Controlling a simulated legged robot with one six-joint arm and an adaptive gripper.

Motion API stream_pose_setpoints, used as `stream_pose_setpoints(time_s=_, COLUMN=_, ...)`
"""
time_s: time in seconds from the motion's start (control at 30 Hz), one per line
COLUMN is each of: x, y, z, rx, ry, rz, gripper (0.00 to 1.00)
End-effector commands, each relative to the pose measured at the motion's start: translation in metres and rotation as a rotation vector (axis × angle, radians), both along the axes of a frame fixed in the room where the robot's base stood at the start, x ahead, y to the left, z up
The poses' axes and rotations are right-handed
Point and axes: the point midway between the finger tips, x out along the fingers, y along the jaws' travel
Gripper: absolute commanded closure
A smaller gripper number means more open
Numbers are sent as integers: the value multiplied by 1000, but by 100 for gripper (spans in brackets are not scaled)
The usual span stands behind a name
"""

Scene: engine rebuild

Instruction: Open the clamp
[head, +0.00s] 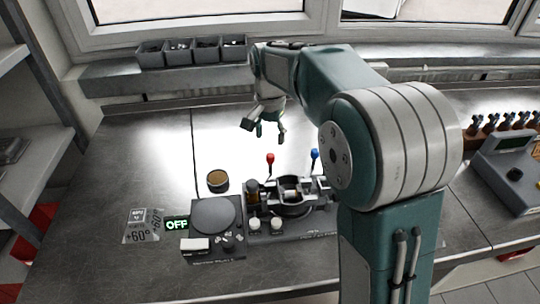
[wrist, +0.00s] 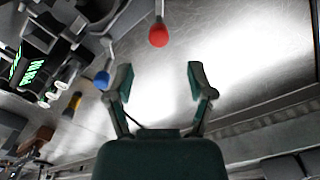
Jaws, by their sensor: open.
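The clamp (head: 292,208) is a grey fixture with a round metal ring on the steel bench. A lever with a red knob (head: 270,158) stands at its back left, and one with a blue knob (head: 314,154) at its back right. My gripper (head: 270,134) is open and empty, above the bench behind the red knob. In the wrist view my gripper (wrist: 160,80) has its fingers spread. The red knob (wrist: 158,33) shows beyond the gap between them, apart from both. The blue knob (wrist: 101,79) is left of the left finger. My arm hides part of the clamp's right side.
A scale-like unit (head: 213,218) with a lit OFF display (head: 177,224) stands left of the clamp. A small round brown-topped container (head: 218,180) is behind it. Grey bins (head: 193,52) line the back ledge. Another device (head: 508,165) stands right.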

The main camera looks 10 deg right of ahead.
Motion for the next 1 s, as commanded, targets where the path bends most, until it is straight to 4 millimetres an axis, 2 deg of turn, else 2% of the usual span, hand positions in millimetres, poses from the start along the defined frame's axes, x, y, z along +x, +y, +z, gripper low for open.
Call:
stream_pose_setpoints(time_s=0.1, x=-1, y=0, z=-24, rx=-2, ry=5, rz=0, gripper=31)
stream_pose_setpoints(time_s=0.33, x=-1, y=0, z=-60, rx=-1, ry=2, rz=1, gripper=31)
stream_pose_setpoints(time_s=0.5, x=0, y=0, z=-72, rx=-1, ry=-1, rz=1, gripper=31)
stream_pose_setpoints(time_s=0.77, x=0, y=0, z=-73, rx=-1, ry=-1, rz=1, gripper=31)
stream_pose_setpoints(time_s=0.87, x=0, y=0, z=-73, rx=-1, ry=-1, rz=1, gripper=71)
stream_pose_setpoints(time_s=0.9, x=0, y=0, z=-73, rx=-1, ry=-1, rz=1, gripper=89)
stream_pose_setpoints(time_s=0.93, x=0, y=0, z=-73, rx=-1, ry=-1, rz=1, gripper=100)
stream_pose_setpoints(time_s=1.0, x=0, y=0, z=-73, rx=-1, ry=-1, rz=1, gripper=100)
